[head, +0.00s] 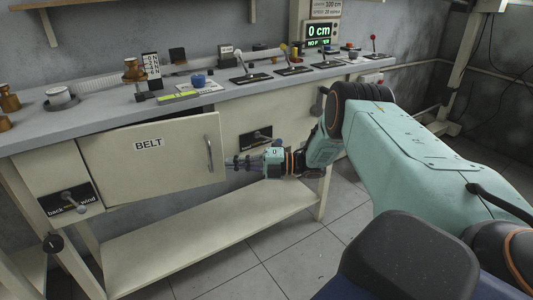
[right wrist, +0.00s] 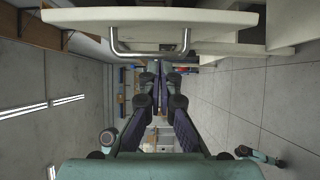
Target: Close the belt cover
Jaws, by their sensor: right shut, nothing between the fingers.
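The belt cover (head: 150,170) is a cream panel marked BELT on the front of the workbench. Its right side stands out from the bench front, with a dark gap above its top edge, so it is partly open. A metal bar handle (head: 210,153) is near its right edge. My right gripper (head: 230,163) is shut and empty, just right of the cover's free edge. In the right wrist view the cover (right wrist: 200,18) shows nearly edge-on at the top, with the handle (right wrist: 150,54) close ahead of the fingertips (right wrist: 157,70). Contact cannot be told. My left gripper is not in view.
The bench top (head: 110,117) carries brass weights (head: 133,70), several levers and a green display (head: 319,36). A lower shelf (head: 190,235) runs under the cover. A "back wind" lever panel (head: 70,200) is left of the cover. The tiled floor (head: 290,265) in front is clear.

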